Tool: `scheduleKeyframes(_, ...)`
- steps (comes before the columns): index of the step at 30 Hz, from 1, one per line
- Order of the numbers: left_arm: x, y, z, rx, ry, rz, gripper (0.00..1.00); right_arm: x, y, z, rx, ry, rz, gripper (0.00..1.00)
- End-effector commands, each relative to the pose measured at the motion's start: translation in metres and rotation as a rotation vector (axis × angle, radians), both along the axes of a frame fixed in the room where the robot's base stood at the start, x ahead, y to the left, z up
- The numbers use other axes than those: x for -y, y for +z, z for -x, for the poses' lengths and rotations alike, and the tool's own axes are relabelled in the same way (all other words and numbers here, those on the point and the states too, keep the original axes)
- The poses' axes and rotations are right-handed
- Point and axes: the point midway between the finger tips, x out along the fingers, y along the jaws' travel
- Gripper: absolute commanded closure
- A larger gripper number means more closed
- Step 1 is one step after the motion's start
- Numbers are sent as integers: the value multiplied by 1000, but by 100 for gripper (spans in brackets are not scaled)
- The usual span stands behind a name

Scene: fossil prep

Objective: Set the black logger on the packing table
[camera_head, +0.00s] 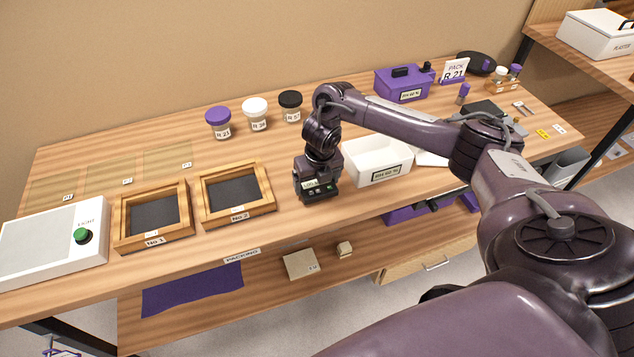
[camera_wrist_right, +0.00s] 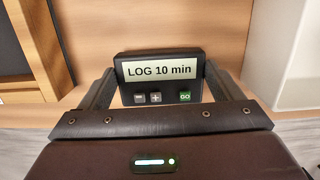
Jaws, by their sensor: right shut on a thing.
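The black logger (camera_head: 320,193) is at the front part of the wooden table (camera_head: 288,226), whose front edge carries a PACKING label (camera_head: 241,254). My right gripper (camera_head: 316,180) is shut on the logger from above. In the right wrist view the logger (camera_wrist_right: 160,72) sits between the two fingers, its screen reading "LOG 10 min" above small buttons and a green GO button. I cannot tell whether its underside touches the tabletop. My left gripper is not in view.
Wooden frame No 2 (camera_head: 266,204) stands left of the logger, and a white open bin (camera_head: 371,174) close on its right. Frame No 1 (camera_head: 124,235) and a light box (camera_head: 50,262) are further left. Lidded jars (camera_head: 255,120) stand behind. Bare tabletop lies in front.

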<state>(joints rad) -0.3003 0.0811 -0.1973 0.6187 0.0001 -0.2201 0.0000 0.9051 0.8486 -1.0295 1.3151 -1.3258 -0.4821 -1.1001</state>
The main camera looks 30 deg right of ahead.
Motion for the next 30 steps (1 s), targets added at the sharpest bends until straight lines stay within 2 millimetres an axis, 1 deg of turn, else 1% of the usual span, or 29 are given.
scheduleKeyframes(3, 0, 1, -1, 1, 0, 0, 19, 0, -8, 0, 1, 0, 0, 43)
scheduleKeyframes(10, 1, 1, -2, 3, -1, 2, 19, 0, -8, 0, 2, 1, 0, 43)
scheduleKeyframes(14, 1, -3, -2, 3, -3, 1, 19, 0, -13, 0, 2, 1, 1, 43)
scheduleKeyframes(15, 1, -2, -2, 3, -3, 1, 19, 0, -12, 0, 1, 1, 0, 11)
scheduleKeyframes(18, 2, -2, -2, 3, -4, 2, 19, 0, -11, 0, 1, 1, 0, 0)
scheduleKeyframes(25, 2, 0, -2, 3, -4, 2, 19, 0, -10, 0, 1, 1, -1, 0)
scheduleKeyframes(27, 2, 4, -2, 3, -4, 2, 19, 0, -5, 0, 2, 1, 0, 0)
scheduleKeyframes(29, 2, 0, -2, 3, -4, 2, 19, 0, -1, 0, 3, 3, 0, 0)
scheduleKeyframes(30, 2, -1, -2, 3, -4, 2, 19, 0, 5, 0, 5, 2, -1, 0)
